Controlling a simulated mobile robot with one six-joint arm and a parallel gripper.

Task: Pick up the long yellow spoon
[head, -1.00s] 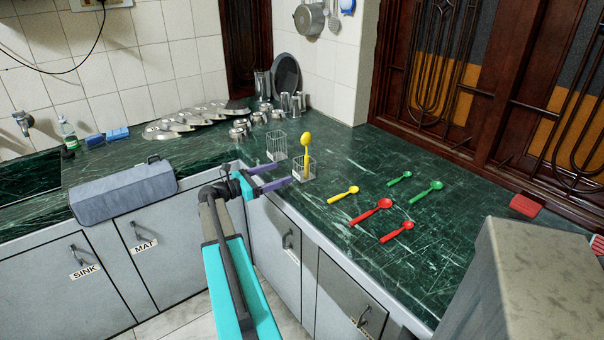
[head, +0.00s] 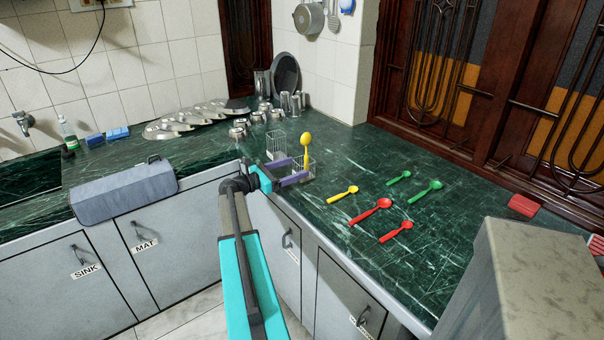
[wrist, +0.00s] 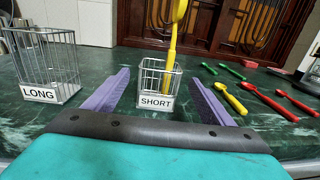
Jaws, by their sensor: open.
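The long yellow spoon (head: 306,144) stands upright, bowl up, in the small wire basket labelled SHORT (wrist: 159,88). Its handle (wrist: 173,45) rises above the basket in the wrist view, its top cut off by the frame. My gripper (head: 302,169) is open, with its purple fingers pointing at the SHORT basket. In the wrist view the fingers (wrist: 160,92) lie to the left and right of the basket, with nothing held between them. The taller wire basket labelled LONG (wrist: 45,66) stands to the left and is empty.
A short yellow spoon (head: 342,194), red spoons (head: 371,211) and green spoons (head: 426,191) lie on the dark green counter to the right. Steel plates (head: 185,122) and cups (head: 292,103) stand behind on the left. A grey block (head: 520,270) stands at right.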

